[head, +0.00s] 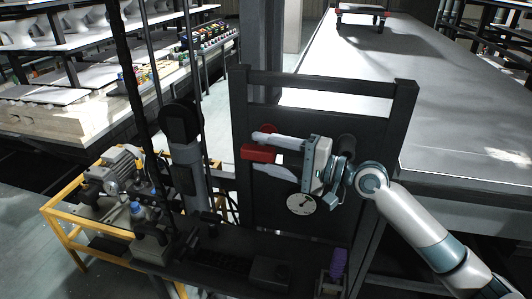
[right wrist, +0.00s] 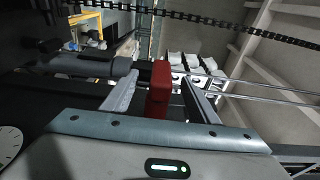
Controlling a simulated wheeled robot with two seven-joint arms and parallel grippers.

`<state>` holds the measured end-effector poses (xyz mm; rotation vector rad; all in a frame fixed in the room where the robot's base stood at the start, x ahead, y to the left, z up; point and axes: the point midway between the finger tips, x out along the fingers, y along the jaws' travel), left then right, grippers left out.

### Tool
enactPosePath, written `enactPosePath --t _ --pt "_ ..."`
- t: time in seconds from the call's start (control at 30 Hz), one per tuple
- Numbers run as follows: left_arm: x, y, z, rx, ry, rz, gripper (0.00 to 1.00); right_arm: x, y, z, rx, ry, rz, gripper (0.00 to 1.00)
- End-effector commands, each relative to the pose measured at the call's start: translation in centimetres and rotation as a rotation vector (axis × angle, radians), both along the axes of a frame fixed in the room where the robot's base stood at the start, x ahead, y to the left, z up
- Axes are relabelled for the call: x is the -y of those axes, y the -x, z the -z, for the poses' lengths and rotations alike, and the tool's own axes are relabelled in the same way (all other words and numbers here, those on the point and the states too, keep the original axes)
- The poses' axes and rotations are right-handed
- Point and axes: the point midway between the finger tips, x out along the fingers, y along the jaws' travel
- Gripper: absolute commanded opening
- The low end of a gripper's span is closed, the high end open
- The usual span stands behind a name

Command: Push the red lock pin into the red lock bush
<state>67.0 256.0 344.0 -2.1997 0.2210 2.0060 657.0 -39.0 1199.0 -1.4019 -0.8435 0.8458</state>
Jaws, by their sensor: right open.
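My right gripper (head: 256,151) is open in front of the dark upright panel, its fingers pointing left. A red block (head: 258,153), which looks like the head of the red lock pin, lies between the two fingers. In the right wrist view the red block (right wrist: 160,85) stands between the spread fingers, with a gap on each side. A round red piece (head: 268,129) shows on the panel just above the upper finger, partly covered by it; it may be the red lock bush. The pin's shaft is hidden. My left gripper is not in view.
A dial gauge (head: 301,204) sits on the panel (head: 300,110) below my gripper. A dark post with a cylinder (head: 184,145) and hanging chains stand left. A yellow frame (head: 65,235) with a motor is at lower left. A long grey table (head: 440,110) extends behind.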

Motion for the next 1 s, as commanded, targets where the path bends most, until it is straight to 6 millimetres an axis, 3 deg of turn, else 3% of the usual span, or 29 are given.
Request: enactPosePath --t 1.0 --pt "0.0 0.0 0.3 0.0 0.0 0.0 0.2 1.3 0.6 0.0 0.0 -0.001 0.001 0.55"
